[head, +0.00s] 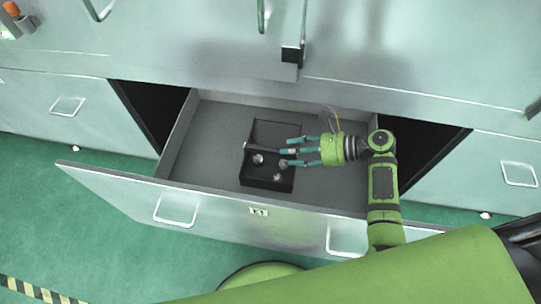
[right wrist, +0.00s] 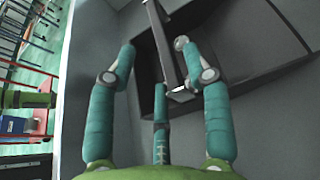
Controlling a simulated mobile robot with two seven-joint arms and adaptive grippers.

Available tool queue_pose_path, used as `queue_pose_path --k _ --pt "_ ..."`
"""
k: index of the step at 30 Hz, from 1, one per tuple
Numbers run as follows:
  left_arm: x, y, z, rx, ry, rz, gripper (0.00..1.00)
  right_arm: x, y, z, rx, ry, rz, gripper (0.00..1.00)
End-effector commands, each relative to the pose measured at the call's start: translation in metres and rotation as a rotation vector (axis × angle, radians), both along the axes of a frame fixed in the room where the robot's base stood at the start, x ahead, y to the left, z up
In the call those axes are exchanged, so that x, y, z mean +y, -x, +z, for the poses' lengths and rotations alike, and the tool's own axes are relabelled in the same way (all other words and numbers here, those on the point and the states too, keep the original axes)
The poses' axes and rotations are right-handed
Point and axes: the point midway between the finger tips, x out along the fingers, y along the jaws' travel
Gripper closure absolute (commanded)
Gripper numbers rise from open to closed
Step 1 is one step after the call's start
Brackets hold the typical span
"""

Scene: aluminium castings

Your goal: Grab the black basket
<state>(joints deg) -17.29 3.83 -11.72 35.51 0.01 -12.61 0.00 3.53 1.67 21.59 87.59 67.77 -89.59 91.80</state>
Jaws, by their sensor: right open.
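Whether any finger touches the bar is unclear. My left gripper is not in view.
The grey drawer (head: 207,135) has free floor left of the basket. Its pale front panel (head: 225,212) with two handles is on the near side. Closed drawers (head: 70,105) flank it. The cabinet face (head: 200,60) rises behind. The floor (head: 60,225) is green.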

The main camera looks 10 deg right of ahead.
Motion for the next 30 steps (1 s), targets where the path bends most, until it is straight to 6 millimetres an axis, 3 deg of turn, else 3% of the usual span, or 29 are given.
queue_pose_path --k 7,15,22,23,26,30 --pt "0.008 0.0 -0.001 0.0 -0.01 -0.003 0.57 0.014 -0.006 -0.006 0.0 -0.001 0.001 0.5" --pt "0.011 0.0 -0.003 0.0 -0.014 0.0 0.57 0.046 -0.02 -0.022 0.001 -0.001 0.001 0.5" --pt "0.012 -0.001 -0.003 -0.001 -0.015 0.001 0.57 0.048 -0.021 -0.023 0.0 0.002 -0.001 0.5" --pt "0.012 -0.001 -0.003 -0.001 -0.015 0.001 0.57 0.048 -0.021 -0.023 0.0 0.002 -0.001 0.58" --pt "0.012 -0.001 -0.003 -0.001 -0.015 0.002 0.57 0.048 -0.021 -0.023 0.0 0.002 -0.001 0.98" --pt "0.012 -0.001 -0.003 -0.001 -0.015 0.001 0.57 0.048 -0.021 -0.023 0.002 0.001 0.0 1.0"
